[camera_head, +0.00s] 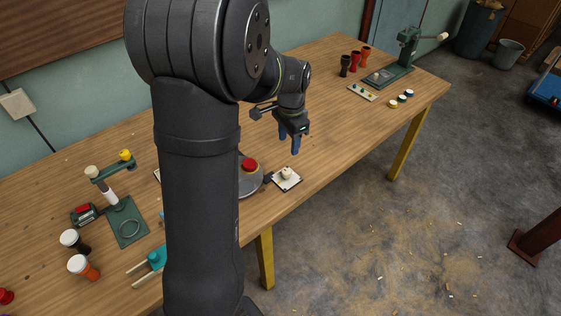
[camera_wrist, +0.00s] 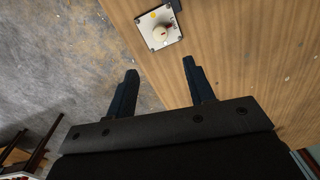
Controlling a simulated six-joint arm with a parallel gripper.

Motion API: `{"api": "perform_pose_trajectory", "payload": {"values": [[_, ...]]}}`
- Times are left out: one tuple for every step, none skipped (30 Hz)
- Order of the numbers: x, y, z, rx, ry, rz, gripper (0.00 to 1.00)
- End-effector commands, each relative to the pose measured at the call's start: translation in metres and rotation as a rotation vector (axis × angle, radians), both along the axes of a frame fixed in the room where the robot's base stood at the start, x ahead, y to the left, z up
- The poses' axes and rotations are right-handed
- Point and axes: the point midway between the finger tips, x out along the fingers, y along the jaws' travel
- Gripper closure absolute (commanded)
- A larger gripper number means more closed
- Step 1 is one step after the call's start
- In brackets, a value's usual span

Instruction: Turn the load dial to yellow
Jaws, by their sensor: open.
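The load dial is a cream knob on a small square white plate (camera_head: 288,182) near the table's front edge. In the wrist view the dial plate (camera_wrist: 149,35) is at the top, past my fingertips. A yellow mark shows at its upper left and a reddish mark right of the knob. I cannot tell which way the knob points. My gripper (camera_head: 289,146) is open and empty, above the table and apart from the dial. Its two dark blue fingers (camera_wrist: 160,67) are spread in the wrist view.
A grey round device with a red top (camera_head: 249,166) stands left of the dial, partly behind my arm. Goblet drums stand at far back (camera_head: 355,60) and at left (camera_head: 75,241). A green press (camera_head: 408,45) is at the far end. The table right of the dial is clear.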

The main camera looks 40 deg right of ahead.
Motion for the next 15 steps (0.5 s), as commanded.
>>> {"api": "perform_pose_trajectory", "payload": {"values": [[0.0,0.001,-0.013,0.003,0.002,0.0,0.51],[0.0,0.001,-0.02,0.004,0.002,0.0,0.51],[0.001,0.0,-0.028,0.003,0.002,0.0,0.51],[0.001,0.0,-0.035,0.004,0.002,0.001,0.51],[0.001,0.001,-0.042,0.004,0.002,0.001,0.51],[0.001,0.001,-0.051,0.004,0.002,0.001,0.51],[0.002,0.0,-0.057,0.004,0.002,0.001,0.51],[0.002,0.0,-0.064,0.004,0.002,0.001,0.51],[0.002,0.0,-0.073,0.003,0.002,0.001,0.51],[0.003,0.0,-0.079,0.003,0.002,0.001,0.51],[0.003,0.0,-0.085,0.003,0.002,0.001,0.51],[0.003,0.0,-0.093,0.003,0.002,0.001,0.51],[0.004,0.0,-0.098,0.003,0.002,0.001,0.51],[0.004,0.0,-0.103,0.003,0.002,0.001,0.51],[0.004,0.0,-0.109,0.002,0.002,0.001,0.51]]}}
